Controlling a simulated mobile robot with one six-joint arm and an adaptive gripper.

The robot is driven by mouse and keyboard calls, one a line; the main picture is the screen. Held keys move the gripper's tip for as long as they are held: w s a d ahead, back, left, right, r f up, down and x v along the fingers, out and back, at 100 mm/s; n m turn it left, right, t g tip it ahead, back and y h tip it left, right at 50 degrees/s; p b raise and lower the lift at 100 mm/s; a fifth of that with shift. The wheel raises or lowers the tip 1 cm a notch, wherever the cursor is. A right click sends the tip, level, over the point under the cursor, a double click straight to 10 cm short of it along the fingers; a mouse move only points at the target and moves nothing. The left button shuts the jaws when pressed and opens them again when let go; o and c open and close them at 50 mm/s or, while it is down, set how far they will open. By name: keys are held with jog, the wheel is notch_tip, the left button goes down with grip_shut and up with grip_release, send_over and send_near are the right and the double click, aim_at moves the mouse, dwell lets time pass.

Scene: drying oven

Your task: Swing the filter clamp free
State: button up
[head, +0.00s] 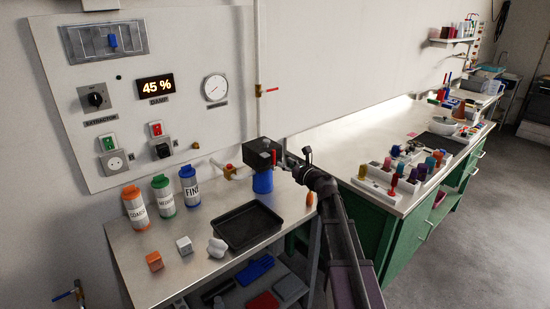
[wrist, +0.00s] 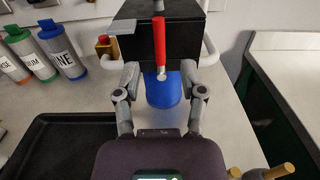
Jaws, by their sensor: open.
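The filter unit is a black box (wrist: 187,25) with a blue bowl (wrist: 163,92) below it. A red lever (wrist: 159,40), which looks like the filter clamp, stands upright on its front, with a small grey fitting at its lower end. In the head view the black box (head: 258,150) and blue bowl (head: 263,182) stand at the bench's back right corner, the red lever (head: 274,157) on the near side. My gripper (wrist: 160,78) is open, its fingers apart to the left and right of the lever's lower end. I see no contact with the lever. It also shows in the head view (head: 292,166).
White pipes (wrist: 209,48) flank the box, with a brass fitting (wrist: 106,45) on the left. A black tray (head: 247,228) lies on the bench in front. Several labelled bottles (head: 162,192) stand at the left. A green-sided bench (head: 395,235) is at the right.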

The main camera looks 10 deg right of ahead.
aim_at(274, 161)
jog(key=x, duration=0.6)
jog(key=shift+w, duration=0.2)
jog(key=shift+a, duration=0.15)
grip_shut()
